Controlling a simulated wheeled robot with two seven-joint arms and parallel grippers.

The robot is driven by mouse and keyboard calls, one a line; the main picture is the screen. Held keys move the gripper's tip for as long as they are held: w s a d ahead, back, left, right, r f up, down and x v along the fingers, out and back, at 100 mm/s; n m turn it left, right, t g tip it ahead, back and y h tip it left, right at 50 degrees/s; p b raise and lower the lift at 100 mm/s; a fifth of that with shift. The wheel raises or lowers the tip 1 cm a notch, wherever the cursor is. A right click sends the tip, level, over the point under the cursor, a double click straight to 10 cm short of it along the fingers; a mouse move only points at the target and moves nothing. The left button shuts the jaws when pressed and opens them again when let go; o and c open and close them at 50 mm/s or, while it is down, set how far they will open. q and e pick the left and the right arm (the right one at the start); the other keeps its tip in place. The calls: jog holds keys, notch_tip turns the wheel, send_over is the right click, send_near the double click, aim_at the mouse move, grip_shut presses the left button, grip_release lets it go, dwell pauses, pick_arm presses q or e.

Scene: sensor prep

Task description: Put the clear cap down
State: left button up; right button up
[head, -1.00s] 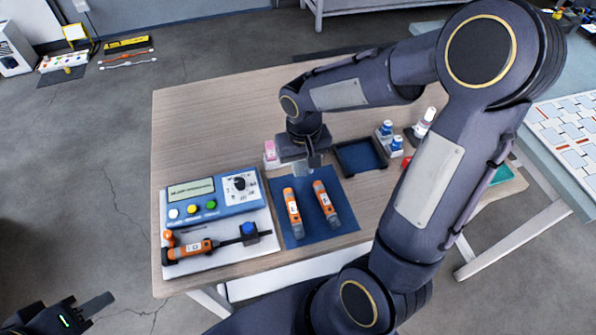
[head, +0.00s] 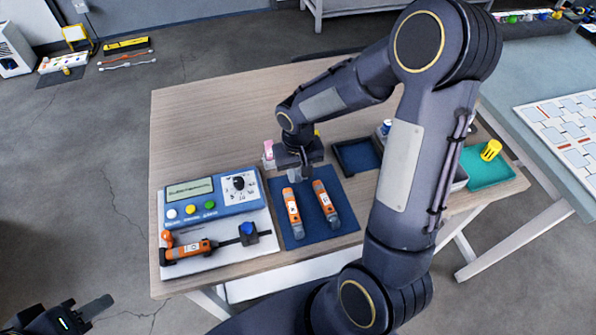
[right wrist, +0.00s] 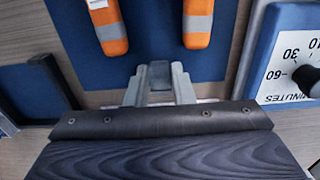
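My right gripper (head: 299,174) is low over the far edge of the blue mat (head: 335,236), just beyond two orange probes (head: 293,208) (head: 326,203). In the right wrist view its fingers (right wrist: 159,88) are closed around a small, grey, see-through piece, which looks like the clear cap (right wrist: 159,74). Whether the cap touches the mat cannot be told. My left gripper (head: 92,312) is at the lower left, off the table, with one finger clearly showing.
A blue timer box (head: 213,200) and a white tray (head: 225,257) with another orange tool (head: 188,251) stand left of the mat. A dark open tray (head: 358,156) is behind right. A teal tray (head: 480,170) with a yellow piece (head: 491,150) is far right.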

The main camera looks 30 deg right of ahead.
aim_at(298, 175)
jog(key=o, duration=0.3)
jog(key=shift+o, duration=0.2)
jog(key=shift+r, duration=0.1)
jog(key=shift+r+p, duration=0.3)
jog(key=shift+p, duration=0.05)
notch_tip(298, 175, up, 11)
jog(key=p, duration=0.1)
jog(key=s+a+r+t+y, duration=0.2)
jog(key=s+r, duration=0.1)
jog(key=s, duration=0.5)
jog(key=s+a+r+n+t+y, duration=0.1)
jog(key=s+a+r+t, duration=0.1)
jog(key=s, duration=0.6)
jog(key=shift+s+r+t+y, duration=0.25)
jog(key=shift+r+t+y, duration=0.2)
jog(key=shift+t, duration=0.35)
